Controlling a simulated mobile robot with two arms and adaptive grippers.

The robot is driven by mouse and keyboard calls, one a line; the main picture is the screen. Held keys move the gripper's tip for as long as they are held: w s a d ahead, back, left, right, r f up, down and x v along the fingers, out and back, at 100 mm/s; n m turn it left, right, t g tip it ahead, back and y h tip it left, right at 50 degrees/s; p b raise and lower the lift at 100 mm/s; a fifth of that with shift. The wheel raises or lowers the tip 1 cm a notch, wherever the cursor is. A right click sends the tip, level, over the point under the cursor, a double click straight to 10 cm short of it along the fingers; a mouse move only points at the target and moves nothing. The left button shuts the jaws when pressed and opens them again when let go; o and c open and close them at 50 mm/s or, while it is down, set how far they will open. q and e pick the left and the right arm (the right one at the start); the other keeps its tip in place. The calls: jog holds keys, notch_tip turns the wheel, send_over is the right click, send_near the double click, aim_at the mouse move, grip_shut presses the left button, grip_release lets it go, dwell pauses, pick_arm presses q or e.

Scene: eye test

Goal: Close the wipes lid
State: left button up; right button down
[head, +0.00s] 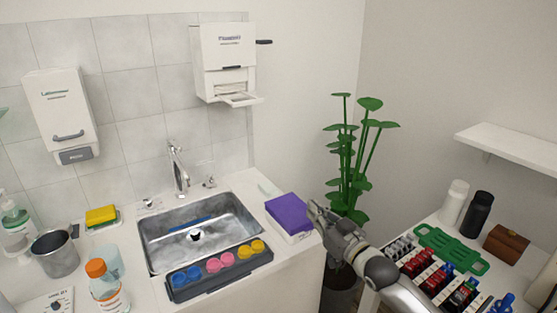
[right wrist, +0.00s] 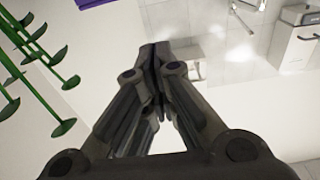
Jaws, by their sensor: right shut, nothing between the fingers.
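A white box with a purple lid (head: 288,212), which looks like the wipes box, stands on the counter right of the sink. The lid lies over the top of the box and looks flat; I cannot tell if it is fully shut. My right gripper (head: 314,209) is just right of the box, its fingertips beside the lid's right edge. I cannot tell if they touch it. In the right wrist view the fingers (right wrist: 156,52) are together and empty, and a purple edge (right wrist: 95,3) shows at the top. My left gripper is not in view.
A metal sink (head: 195,232) and a dark tray (head: 218,272) with coloured cups are left of the box. A green plant (head: 352,150) rises behind my right gripper. A side table at right holds a green rack (head: 452,250) and bottles.

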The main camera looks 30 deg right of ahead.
pick_arm(q)
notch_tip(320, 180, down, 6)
jog(key=b, duration=0.4)
jog(key=shift+b, duration=0.4)
pick_arm(e)
jog(key=shift+t, duration=0.9)
jog(key=f, duration=0.2)
jog(key=s+f, duration=0.1)
jog(key=f, duration=0.2)
jog(key=shift+f, duration=0.2)
jog(key=shift+f, duration=0.1)
notch_tip(320, 180, up, 4)
jog(key=r+p, duration=0.1)
jog(key=p, duration=0.3)
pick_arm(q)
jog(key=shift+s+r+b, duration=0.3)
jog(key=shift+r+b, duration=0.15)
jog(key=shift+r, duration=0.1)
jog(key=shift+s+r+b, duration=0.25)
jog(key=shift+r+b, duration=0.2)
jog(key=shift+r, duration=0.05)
pick_arm(e)
jog(key=f+v, duration=0.1)
jog(key=v, duration=0.9)
jog(key=shift+f, duration=0.35)
